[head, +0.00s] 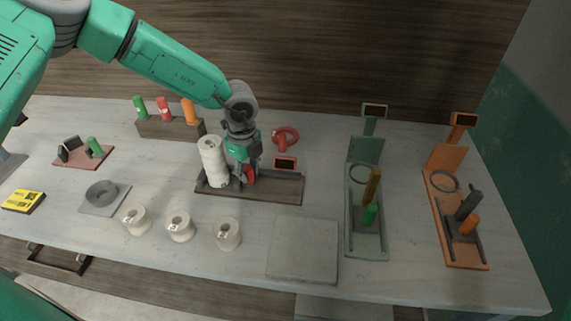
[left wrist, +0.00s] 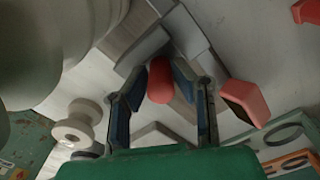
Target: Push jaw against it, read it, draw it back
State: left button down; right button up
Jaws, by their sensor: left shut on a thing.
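My left gripper (head: 245,172) reaches down over a dark brown measuring base (head: 275,194) in the middle of the bench. It is shut on a red handle (head: 250,175). In the left wrist view the rounded red handle (left wrist: 160,82) is between the two fingers of my left gripper (left wrist: 162,90). A tall white ribbed piece (head: 211,160) stands on the base just left of the gripper. Whether the jaw touches it is hidden. A red-framed readout (head: 285,163) stands behind the base; its digits are too small to read. My right gripper is not in view.
A red ring-shaped piece (head: 286,137) lies behind the readout. Several white spools, including one (head: 228,234), and a bare grey plate (head: 303,250) are in front. Green (head: 366,250) and orange (head: 467,262) gauges stand right. A block (head: 170,128) with coloured handles is behind.

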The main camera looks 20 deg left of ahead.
pick_arm(q)
jog(key=shift+s+a+f, duration=0.2)
jog(key=shift+s+f, duration=0.15)
jog(key=shift+f, duration=0.05)
jog(key=shift+d, duration=0.45)
dwell(0.5)
jog(key=c, duration=0.9)
grip_release()
jog(key=shift+w, duration=0.15)
jog(key=o, duration=0.6)
jog(key=shift+w+f, duration=0.1)
jog(key=shift+w, duration=0.1)
jog(key=shift+a+r, duration=0.1)
jog(key=shift+r, duration=0.15)
notch_tip(320, 180, up, 7)
jog(key=p, duration=0.6)
jog(key=shift+r, duration=0.1)
